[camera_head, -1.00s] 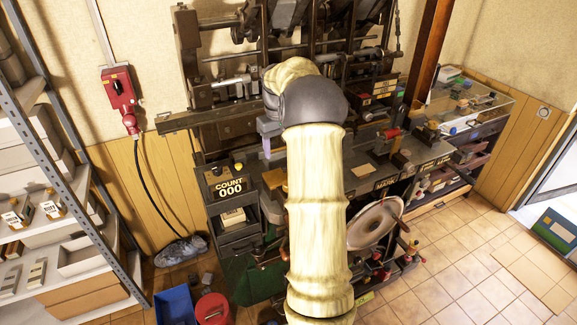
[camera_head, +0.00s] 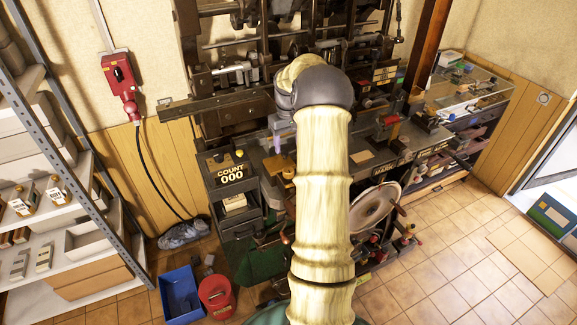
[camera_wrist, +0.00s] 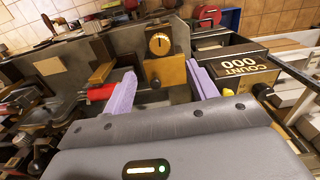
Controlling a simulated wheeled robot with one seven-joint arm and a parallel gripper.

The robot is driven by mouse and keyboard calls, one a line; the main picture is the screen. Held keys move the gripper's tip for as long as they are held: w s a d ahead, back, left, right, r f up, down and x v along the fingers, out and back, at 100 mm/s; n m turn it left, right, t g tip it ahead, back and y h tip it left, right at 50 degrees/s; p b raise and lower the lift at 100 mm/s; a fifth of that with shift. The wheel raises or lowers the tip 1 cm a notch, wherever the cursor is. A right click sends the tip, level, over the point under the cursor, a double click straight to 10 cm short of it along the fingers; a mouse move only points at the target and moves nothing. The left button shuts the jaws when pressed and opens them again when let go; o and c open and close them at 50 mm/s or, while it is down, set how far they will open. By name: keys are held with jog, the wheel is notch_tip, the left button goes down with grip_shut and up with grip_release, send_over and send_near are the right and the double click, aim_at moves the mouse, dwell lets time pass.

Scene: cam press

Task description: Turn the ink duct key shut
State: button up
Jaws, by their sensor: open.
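In the head view, my gripper (camera_head: 277,137) is above the press bench, left of my forearm, near a brass block (camera_head: 289,171). My arm hides part of the bench.
The COUNT 000 box (camera_head: 231,173) stands left of my gripper. A red-handled part (camera_wrist: 101,92) lies close to the left finger in the wrist view. The press frame rises behind. A blue bin (camera_head: 180,297) and red bucket (camera_head: 216,297) stand on the floor.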

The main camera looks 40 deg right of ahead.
aim_at(289, 169)
notch_tip(289, 169, down, 12)
jog(key=p, duration=0.4)
jog(key=shift+r, duration=0.25)
jog(key=c, duration=1)
